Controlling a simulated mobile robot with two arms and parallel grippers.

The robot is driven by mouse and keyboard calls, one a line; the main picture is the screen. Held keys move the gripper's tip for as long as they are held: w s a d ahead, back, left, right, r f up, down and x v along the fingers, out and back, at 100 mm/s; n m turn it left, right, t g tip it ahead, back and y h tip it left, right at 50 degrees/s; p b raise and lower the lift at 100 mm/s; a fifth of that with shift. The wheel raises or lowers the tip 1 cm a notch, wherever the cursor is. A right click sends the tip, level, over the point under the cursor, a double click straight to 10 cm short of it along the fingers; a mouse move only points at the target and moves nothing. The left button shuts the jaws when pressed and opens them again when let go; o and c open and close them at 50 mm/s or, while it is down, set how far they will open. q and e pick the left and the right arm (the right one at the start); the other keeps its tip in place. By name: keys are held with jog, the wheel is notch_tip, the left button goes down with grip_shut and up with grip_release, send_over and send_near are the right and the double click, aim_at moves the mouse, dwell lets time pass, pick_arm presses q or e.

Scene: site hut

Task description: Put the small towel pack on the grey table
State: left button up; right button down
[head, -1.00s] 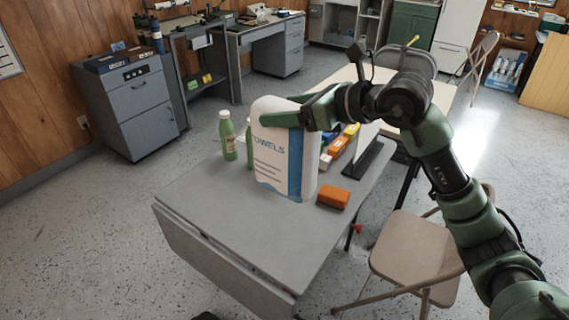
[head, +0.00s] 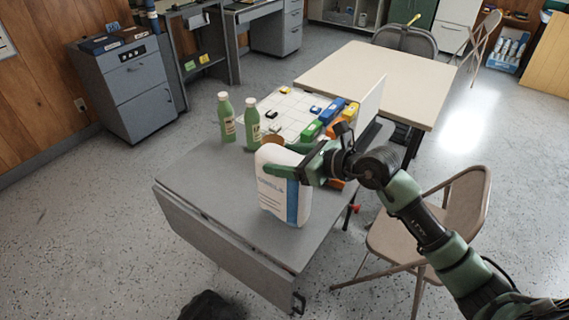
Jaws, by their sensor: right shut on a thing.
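The small towel pack (head: 270,200), white with a blue side band and blue lettering, is upright over the front part of the grey table (head: 215,195). My right gripper (head: 288,171) is shut on its upper part, with a green finger across the front face. The bottom of the pack is at or very close to the tabletop; I cannot tell whether it touches. The pack and arm hide part of the table behind them. My left gripper is not in view.
Two green bottles (head: 226,118) stand at the table's back left. Behind the pack are a white gridded board (head: 285,108), coloured boxes (head: 331,111) and an upright white panel (head: 370,103). A folding chair (head: 405,240) stands at the right. The table's left front is clear.

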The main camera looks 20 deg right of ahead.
jog(key=shift+f, duration=0.9)
jog(key=shift+f, duration=0.1)
jog(key=shift+c, duration=1)
grip_release()
jog(key=shift+f, duration=0.1)
